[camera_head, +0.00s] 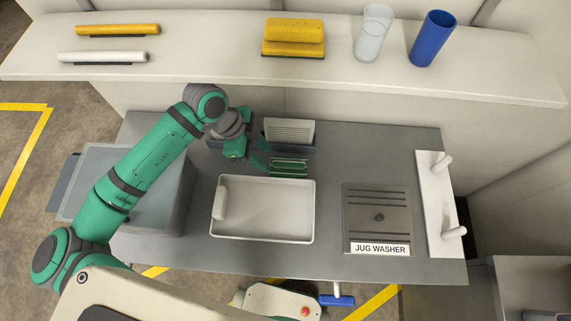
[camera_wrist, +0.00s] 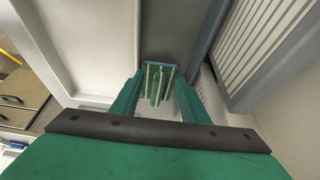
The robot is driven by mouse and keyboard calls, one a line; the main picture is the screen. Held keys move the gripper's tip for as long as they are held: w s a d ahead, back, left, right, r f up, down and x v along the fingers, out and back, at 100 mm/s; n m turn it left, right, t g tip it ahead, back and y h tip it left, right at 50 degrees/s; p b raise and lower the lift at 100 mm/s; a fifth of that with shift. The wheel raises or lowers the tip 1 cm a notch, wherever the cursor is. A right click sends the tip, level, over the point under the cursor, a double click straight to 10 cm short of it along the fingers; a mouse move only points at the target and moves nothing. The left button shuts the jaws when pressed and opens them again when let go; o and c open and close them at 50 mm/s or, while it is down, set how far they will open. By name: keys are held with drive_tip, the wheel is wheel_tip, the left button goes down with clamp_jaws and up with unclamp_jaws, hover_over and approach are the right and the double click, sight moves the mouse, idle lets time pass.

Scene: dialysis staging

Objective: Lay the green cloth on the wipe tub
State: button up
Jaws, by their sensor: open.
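A small green piece with pale stripes (camera_head: 289,168), which may be the folded green cloth, is on the grey counter between the white tray and a louvred white item. It also shows in the wrist view (camera_wrist: 160,78), straight ahead between my fingertips. My gripper (camera_head: 264,158) is open, just left of this piece; in the wrist view its two fingers (camera_wrist: 158,92) stand apart with the piece beyond or between them. I cannot tell whether they touch it. No object is plainly a wipe tub; a clear cup (camera_head: 374,32) and a blue cup (camera_head: 433,38) stand on the shelf.
A white tray (camera_head: 264,236) lies in front, with a grey bin (camera_head: 168,165) left under my arm. The louvred white item (camera_head: 289,130) stands close behind. A jug washer plate (camera_head: 377,205) and a white pegged board (camera_head: 435,190) are right. The shelf (camera_head: 200,60) holds a yellow block (camera_head: 294,36).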

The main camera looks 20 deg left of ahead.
sight(284, 163)
drive_tip(key=d, duration=0.2)
drive_tip(key=w+d, duration=0.1)
drive_tip(key=d, duration=0.1)
drive_tip(key=shift+d, duration=0.4)
drive_tip(key=shift+x, duration=1.1)
drive_tip(key=shift+f, duration=0.4)
drive_tip(key=shift+s, duration=0.1)
clamp_jaws()
